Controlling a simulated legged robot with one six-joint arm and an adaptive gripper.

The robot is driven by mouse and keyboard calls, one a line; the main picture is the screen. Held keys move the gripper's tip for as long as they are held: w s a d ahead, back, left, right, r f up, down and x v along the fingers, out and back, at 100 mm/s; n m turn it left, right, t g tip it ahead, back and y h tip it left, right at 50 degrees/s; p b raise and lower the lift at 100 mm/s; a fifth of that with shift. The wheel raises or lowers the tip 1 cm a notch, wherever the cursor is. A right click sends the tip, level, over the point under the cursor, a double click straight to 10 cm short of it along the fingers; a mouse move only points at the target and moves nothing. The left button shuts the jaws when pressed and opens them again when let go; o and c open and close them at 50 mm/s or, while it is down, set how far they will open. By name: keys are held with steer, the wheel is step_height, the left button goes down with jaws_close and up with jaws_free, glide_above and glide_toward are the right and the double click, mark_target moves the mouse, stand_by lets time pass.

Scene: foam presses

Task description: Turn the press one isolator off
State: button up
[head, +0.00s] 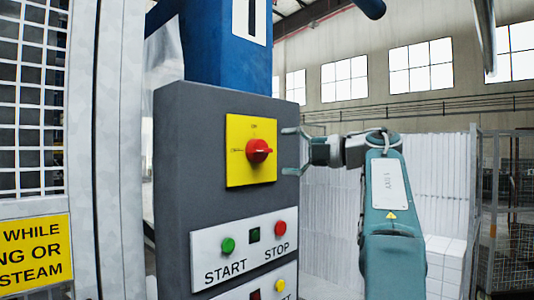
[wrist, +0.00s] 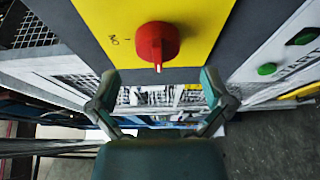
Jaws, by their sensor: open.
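The isolator is a red rotary knob (head: 258,151) on a yellow plate (head: 238,165), on the front of a dark grey control box. In the head view the knob's raised handle points to the right, roughly level. The knob also shows in the wrist view (wrist: 157,42), with its white-marked end toward my gripper and the word "ON" on the plate to its left. My gripper (head: 292,151) is open and empty, just right of the knob in the head view. In the wrist view its two fingers (wrist: 157,80) are spread either side below the knob, apart from it.
Below the isolator a white panel (head: 243,247) carries a green START button (head: 228,245) and a red STOP button (head: 279,228). A mesh guard (head: 33,100) with a yellow warning sign (head: 35,250) stands left. White foam blocks (head: 330,215) are stacked behind my arm.

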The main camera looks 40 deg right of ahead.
steer(key=v, duration=0.6)
steer(key=shift+s+d, duration=0.25)
steer(key=shift+s+a, duration=0.1)
